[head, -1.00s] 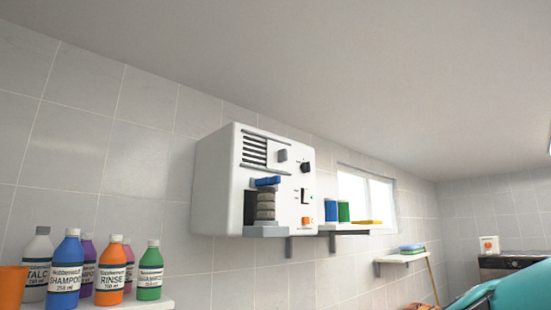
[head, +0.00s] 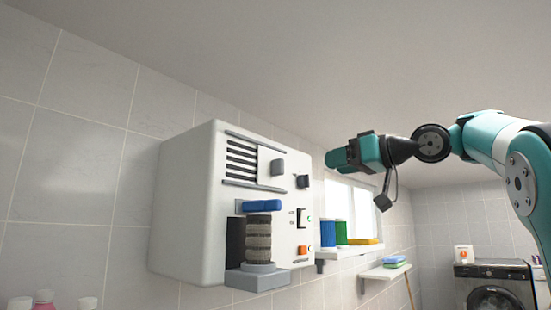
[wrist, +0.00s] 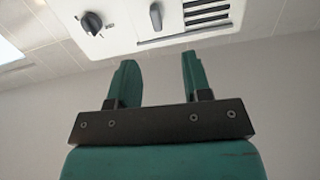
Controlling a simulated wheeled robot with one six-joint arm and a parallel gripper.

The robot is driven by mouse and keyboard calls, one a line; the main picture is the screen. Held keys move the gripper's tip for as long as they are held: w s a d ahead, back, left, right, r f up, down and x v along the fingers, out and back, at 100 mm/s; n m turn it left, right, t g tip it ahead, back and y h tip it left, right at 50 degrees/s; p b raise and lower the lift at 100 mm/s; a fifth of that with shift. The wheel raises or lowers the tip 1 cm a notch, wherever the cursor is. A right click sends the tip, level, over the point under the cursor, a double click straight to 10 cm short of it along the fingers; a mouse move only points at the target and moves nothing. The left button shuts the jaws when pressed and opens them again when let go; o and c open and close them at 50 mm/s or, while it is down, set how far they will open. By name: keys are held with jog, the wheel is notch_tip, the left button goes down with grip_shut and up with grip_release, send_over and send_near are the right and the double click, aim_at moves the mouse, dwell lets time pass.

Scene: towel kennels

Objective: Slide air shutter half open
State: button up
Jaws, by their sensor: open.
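The air shutter (head: 270,180) is a pale plate with a grey knob (head: 277,167), between two rails on the front of a white wall machine (head: 185,205). Dark slots (head: 241,160) are uncovered to the left of the plate. In the wrist view, which is turned over, the knob (wrist: 155,17) and slots (wrist: 205,12) show at the top edge. My gripper (head: 333,158) is to the right of the machine in the head view, apart from it. Its two teal fingers (wrist: 160,75) are spread and empty, with the knob beyond them in the wrist view.
A black dial (head: 303,181) is right of the knob. Below are a switch (head: 301,217), an orange button (head: 302,250) and a striped cylinder (head: 258,238) under a blue clamp (head: 262,206). A shelf (head: 345,251) holds blue and green containers. Free air lies before the machine.

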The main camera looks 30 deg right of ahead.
jog(key=d+r, duration=0.1)
jog(key=r, duration=0.1)
jog(key=p, duration=0.7)
send_near(283, 165)
jog(key=x, duration=0.8)
jog(key=shift+w+a+r, duration=0.1)
jog(key=shift+w+r, duration=0.05)
jog(key=shift+w, duration=0.05)
jog(key=shift+w+a, duration=0.2)
jog(key=shift+w, duration=0.4)
grip_shut()
